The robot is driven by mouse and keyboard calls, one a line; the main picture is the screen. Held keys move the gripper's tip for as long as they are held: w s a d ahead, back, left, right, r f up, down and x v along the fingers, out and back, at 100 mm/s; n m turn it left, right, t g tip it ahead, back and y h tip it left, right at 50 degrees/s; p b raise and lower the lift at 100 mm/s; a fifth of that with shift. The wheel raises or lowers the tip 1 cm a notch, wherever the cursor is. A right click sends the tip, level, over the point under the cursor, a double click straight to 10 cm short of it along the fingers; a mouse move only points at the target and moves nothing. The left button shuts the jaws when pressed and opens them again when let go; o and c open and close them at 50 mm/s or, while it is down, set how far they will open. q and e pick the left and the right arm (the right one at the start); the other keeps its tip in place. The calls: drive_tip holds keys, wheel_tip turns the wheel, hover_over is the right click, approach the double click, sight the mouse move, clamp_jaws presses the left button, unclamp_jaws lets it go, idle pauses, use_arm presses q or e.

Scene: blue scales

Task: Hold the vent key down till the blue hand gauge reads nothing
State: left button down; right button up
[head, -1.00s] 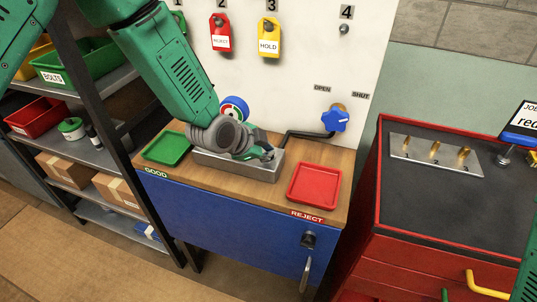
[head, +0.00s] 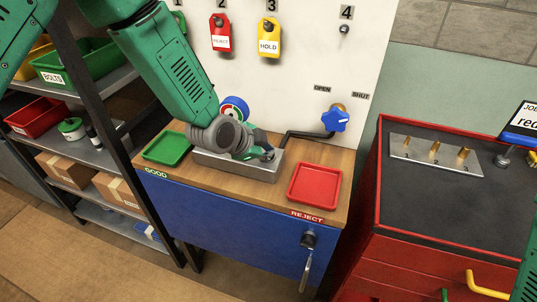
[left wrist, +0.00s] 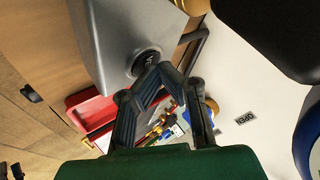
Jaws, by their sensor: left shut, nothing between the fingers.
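The vent key looks like a dark round button (left wrist: 147,62) on the grey metal box (left wrist: 115,35), seen in the left wrist view. The box (head: 208,160) also shows on the wooden bench top in the head view. My left gripper (head: 266,156) is shut and empty over the box; in the left wrist view its fingertips (left wrist: 162,70) overlap the button's edge. I cannot tell whether they press it. The blue-rimmed gauge (head: 235,106) stands behind my left wrist, its dial partly hidden and too small to read. My right gripper is out of view.
A green tray (head: 167,148) lies left of the box and a red tray (head: 315,186) lies right. A black pipe runs from the box toward a blue star knob (head: 335,119) on the white panel. A red cabinet (head: 400,250) stands at right.

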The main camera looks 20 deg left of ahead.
use_arm(q)
drive_tip(key=shift+r+p, duration=0.6)
drive_tip(key=shift+r, duration=0.2)
wheel_tip(320, 180, up, 5)
drive_tip(key=p, duration=0.4)
